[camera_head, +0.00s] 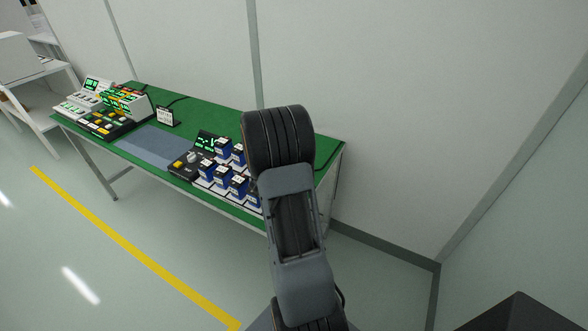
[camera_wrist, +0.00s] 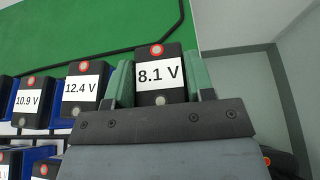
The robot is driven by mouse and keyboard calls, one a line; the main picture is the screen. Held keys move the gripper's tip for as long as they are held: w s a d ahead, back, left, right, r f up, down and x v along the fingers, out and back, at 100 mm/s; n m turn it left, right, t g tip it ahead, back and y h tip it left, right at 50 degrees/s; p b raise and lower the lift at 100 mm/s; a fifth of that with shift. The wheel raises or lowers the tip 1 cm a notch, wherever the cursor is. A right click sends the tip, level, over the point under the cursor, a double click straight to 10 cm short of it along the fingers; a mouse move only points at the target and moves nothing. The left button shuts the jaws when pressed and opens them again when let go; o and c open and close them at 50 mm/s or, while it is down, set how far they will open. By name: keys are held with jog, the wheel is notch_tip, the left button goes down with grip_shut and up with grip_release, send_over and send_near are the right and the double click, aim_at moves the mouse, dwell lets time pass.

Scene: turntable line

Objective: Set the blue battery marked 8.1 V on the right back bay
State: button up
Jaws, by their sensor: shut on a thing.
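The battery marked 8.1 V (camera_wrist: 159,68) shows a black face, a white label and a red round top mark in the wrist view. My gripper (camera_wrist: 160,84) is shut on it, with one green finger on each side. It stands to the right of the batteries marked 12.4 V (camera_wrist: 83,82) and 10.9 V (camera_wrist: 31,101), roughly in line with them. My gripper hides its lower part and the bay under it, so I cannot tell whether it rests there. In the head view my arm covers the gripper and the held battery.
Blue-and-black batteries (camera_head: 222,149) stand in rows on the green table (camera_head: 222,110), beside a black unit with a green display (camera_head: 206,143). A grey mat (camera_head: 150,146) lies to the left. More units (camera_head: 124,104) stand at the far left. A wall rises behind.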

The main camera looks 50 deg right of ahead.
jog(key=shift+f, duration=0.1)
jog(key=o, duration=1.1)
jog(key=shift+r, duration=0.3)
jog(key=v, duration=1.1)
jog(key=shift+s+a, duration=0.1)
jog(key=shift+a, duration=0.3)
jog(key=s+a+r+m+y, duration=0.2)
jog(key=a+m+y, duration=0.2)
jog(key=a+m, duration=0.3)
jog(key=s+a+r+m+y, duration=0.2)
jog(key=s+a+m+y, duration=0.1)
jog(key=a+m, duration=0.4)
jog(key=s+a+r+m+y, duration=0.2)
jog(key=a+m+y, duration=0.4)
jog(key=a, duration=0.4)
jog(key=shift+s+r+m+t, duration=0.3)
jog(key=shift+s+r+m, duration=0.1)
jog(key=shift+s, duration=0.05)
